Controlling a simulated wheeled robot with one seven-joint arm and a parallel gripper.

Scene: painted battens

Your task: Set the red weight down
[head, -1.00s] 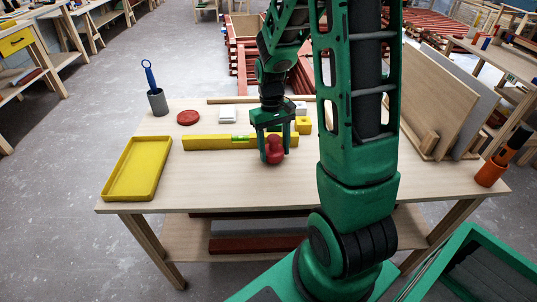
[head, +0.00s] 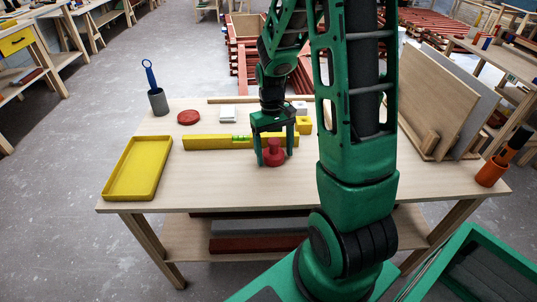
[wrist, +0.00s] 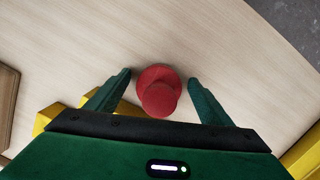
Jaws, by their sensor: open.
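The red weight (head: 273,154) stands upright on the wooden table (head: 220,180), in front of the yellow level. It has a wide round base and a knob on top. In the wrist view the red weight (wrist: 158,92) sits between the two fingers, with a gap visible on each side. My gripper (head: 274,150) is open around the weight, pointing down. It also shows in the wrist view (wrist: 160,90), its fingers apart.
A yellow level (head: 210,142) lies just behind the weight, close to my fingers. A yellow tray (head: 137,168) is at the left. A red disc (head: 188,117), a grey cup (head: 158,102) and a yellow block (head: 303,125) stand farther back. The table front is clear.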

